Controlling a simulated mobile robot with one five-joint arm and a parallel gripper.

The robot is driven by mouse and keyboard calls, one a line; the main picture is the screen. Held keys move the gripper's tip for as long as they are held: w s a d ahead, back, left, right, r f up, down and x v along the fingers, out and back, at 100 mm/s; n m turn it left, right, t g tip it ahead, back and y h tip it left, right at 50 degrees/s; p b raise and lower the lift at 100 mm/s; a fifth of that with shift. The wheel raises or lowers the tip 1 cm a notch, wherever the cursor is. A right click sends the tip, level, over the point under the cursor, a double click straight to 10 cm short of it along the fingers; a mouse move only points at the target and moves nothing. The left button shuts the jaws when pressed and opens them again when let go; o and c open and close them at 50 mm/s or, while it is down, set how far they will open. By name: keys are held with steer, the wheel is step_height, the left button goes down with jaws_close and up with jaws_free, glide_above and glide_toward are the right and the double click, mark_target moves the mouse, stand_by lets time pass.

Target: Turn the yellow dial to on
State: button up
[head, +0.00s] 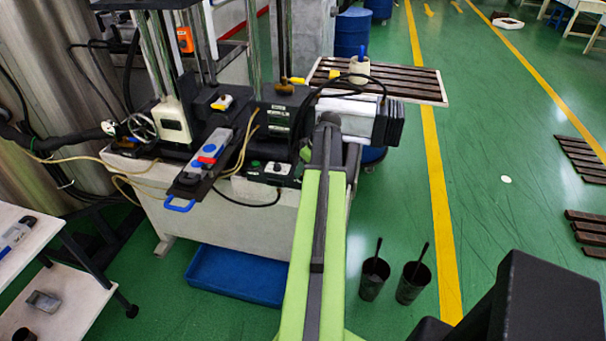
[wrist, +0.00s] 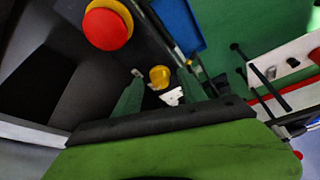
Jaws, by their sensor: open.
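The yellow dial (wrist: 160,77) shows in the wrist view, a small round knob on a dark panel face. My gripper (wrist: 160,86) is open, with one dark green finger on each side of the dial in the picture. I cannot tell how far the fingertips are from the dial or whether they touch it. A small white patch with dark marks (wrist: 173,97) lies just below the dial. In the head view my green arm reaches to the machine (head: 230,195), and its far end hides my gripper. I cannot pick out the dial there.
A large red button (wrist: 107,24) on a yellow ring sits up-left of the dial. A blue tray (head: 235,275) lies on the floor below the machine. Two dark cups (head: 374,280) stand right of my arm. A white cart (head: 60,290) is at left.

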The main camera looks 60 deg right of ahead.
jaws_close()
steer(key=shift+a, duration=0.3)
steer(key=shift+d, duration=0.15)
steer(key=shift+m+g+h, duration=0.3)
steer(key=shift+m+h, duration=0.3)
steer(key=shift+m, duration=1.1)
steer(key=m+h, duration=0.1)
steer(key=m, duration=0.2)
steer(key=shift+m+g, duration=0.3)
steer(key=m+g+h, duration=0.1)
steer(key=m, duration=0.2)
steer(key=shift+w, duration=0.15)
steer(key=shift+r+m+g+h, duration=0.1)
steer(key=shift+m+g+h, duration=0.4)
steer(key=shift+m, duration=1.4)
